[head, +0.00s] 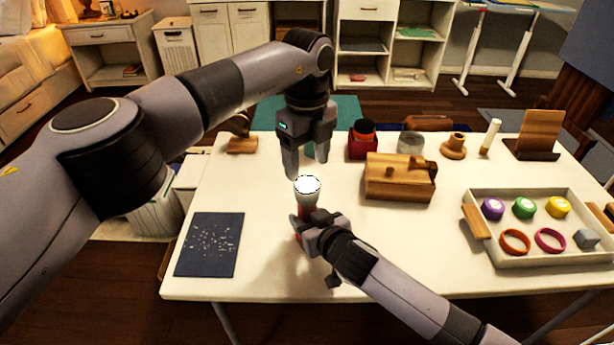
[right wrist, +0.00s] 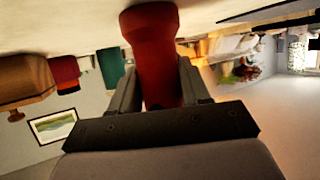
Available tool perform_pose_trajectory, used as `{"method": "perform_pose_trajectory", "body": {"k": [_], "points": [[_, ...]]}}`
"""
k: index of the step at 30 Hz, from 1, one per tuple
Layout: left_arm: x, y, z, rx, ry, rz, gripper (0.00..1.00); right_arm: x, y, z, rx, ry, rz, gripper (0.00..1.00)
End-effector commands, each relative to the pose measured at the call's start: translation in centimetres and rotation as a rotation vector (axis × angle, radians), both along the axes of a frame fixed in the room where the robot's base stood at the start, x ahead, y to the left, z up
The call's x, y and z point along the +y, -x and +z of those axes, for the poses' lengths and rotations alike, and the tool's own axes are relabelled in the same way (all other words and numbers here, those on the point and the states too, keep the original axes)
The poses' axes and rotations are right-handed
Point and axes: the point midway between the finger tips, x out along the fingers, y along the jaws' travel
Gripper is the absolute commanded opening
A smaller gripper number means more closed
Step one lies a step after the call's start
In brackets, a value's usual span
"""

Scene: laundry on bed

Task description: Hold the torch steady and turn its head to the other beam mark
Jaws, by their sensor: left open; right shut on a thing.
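The torch (head: 307,193) stands upright on the white table, with a pale, bright head on top and a red body below. Its red body (right wrist: 152,50) fills the middle of the right wrist view. My right gripper (head: 302,226) is shut on the red body, low down. My left gripper (head: 305,168) points down from above, open, with its fingertips just above or beside the torch head; I cannot tell whether they touch it. The beam marks cannot be made out.
A dark speckled mat (head: 210,245) lies left of the torch. A wooden box (head: 400,178), a red container (head: 362,146) and a grey cup (head: 410,143) stand behind right. A tray (head: 545,258) with coloured discs and rings is at the right.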

Motion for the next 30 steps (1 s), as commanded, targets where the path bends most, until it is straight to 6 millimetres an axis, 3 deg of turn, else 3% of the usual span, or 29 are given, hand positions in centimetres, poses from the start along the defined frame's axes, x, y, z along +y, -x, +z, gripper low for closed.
{"method": "perform_pose_trajectory", "body": {"k": [3, 9, 23, 24, 26, 30], "points": [[0.0, 0.0, 2.5, -0.002, 0.001, 0.001, 0.65, 0.0, 0.0, -0.1, 0.002, 0.001, 0.000, 0.08], [0.0, 0.0, 5.1, -0.001, 0.001, 0.001, 0.65, 0.0, 0.0, -0.1, 0.002, 0.001, 0.000, 0.08], [0.0, 0.0, 5.7, 0.001, 0.001, 0.000, 0.65, 0.0, 0.0, -0.1, 0.001, 0.000, 0.000, 0.08], [0.0, 0.0, 5.7, 0.001, 0.001, 0.000, 0.65, 0.0, 0.0, -0.1, 0.001, 0.000, 0.001, 0.53], [0.0, 0.0, 5.7, 0.001, 0.001, 0.000, 0.65, 0.0, 0.0, -0.1, 0.001, 0.000, 0.000, 0.73], [0.0, 0.0, 5.7, 0.001, 0.001, 0.000, 0.65, 0.0, 0.0, 0.0, 0.001, 0.000, 0.000, 0.76]]}}
